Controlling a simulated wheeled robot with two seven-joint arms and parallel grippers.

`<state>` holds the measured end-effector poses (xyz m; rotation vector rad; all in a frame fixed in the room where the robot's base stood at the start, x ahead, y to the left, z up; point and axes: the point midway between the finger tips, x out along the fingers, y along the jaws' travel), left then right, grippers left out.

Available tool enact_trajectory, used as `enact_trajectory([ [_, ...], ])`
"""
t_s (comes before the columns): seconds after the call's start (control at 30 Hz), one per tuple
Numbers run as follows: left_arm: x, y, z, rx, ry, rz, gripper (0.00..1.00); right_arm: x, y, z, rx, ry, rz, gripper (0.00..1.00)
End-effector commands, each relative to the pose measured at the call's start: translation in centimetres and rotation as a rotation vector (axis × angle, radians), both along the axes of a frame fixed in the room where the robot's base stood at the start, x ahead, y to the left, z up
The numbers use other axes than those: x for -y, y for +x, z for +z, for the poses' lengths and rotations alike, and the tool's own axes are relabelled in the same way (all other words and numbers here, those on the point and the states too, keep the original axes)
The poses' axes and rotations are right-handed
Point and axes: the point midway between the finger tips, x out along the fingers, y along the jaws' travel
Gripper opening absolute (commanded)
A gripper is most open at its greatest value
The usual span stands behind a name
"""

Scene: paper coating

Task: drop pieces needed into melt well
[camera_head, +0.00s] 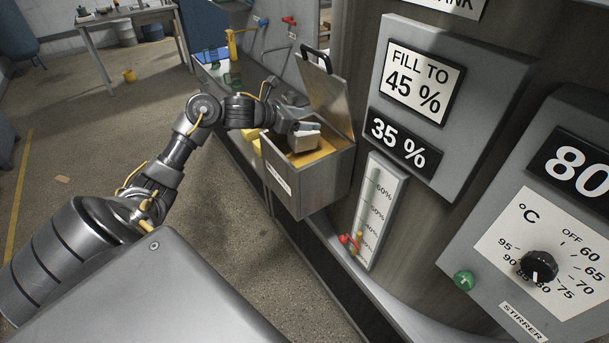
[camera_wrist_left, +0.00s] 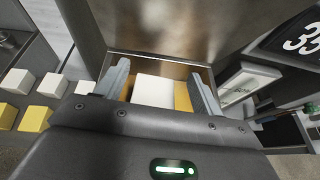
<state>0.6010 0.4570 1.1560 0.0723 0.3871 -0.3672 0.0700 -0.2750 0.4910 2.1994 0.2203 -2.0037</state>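The melt well is a grey metal box (camera_head: 312,184) with its lid (camera_head: 325,92) raised, fixed to the tank's side. Yellow material shows inside it. My left gripper (camera_head: 306,132) is at the box's opening. In the left wrist view its two fingers (camera_wrist_left: 160,88) are spread, with a gap on each side of a white block (camera_wrist_left: 153,92). The block also shows below the fingers in the head view (camera_head: 304,143); whether it rests on the yellow material is unclear. Several white blocks (camera_wrist_left: 50,85) and yellow blocks (camera_wrist_left: 35,118) lie left in the wrist view. My right gripper is out of view.
The tank carries a "FILL TO 45 %" sign (camera_head: 422,83), a "35 %" display (camera_head: 402,141) and a level gauge (camera_head: 381,208). A control box with a dial (camera_head: 538,266) stands at the right. The raised lid stands close beyond my left gripper. Open floor lies left.

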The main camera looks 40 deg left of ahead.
Motion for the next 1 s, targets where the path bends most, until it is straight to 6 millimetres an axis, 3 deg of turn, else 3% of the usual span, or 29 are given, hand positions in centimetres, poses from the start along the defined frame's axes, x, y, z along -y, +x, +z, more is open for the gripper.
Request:
enact_trajectory([
  [0.1, 0.0, 0.0, 0.0, 0.0, 0.0, 0.0, 0.79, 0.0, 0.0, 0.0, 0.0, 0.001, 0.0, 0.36],
  [0.43, -0.3, -0.5, -0.1, -0.003, 0.004, 0.0, 0.79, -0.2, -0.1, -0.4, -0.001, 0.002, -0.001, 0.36],
  [0.83, -2.7, -7.0, 2.4, -0.003, 0.009, -0.001, 0.79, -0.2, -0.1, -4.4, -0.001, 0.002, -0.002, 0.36],
  [1.0, -3.3, -8.6, 3.5, 0.0, 0.002, -0.001, 0.79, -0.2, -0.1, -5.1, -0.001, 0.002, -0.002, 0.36],
])
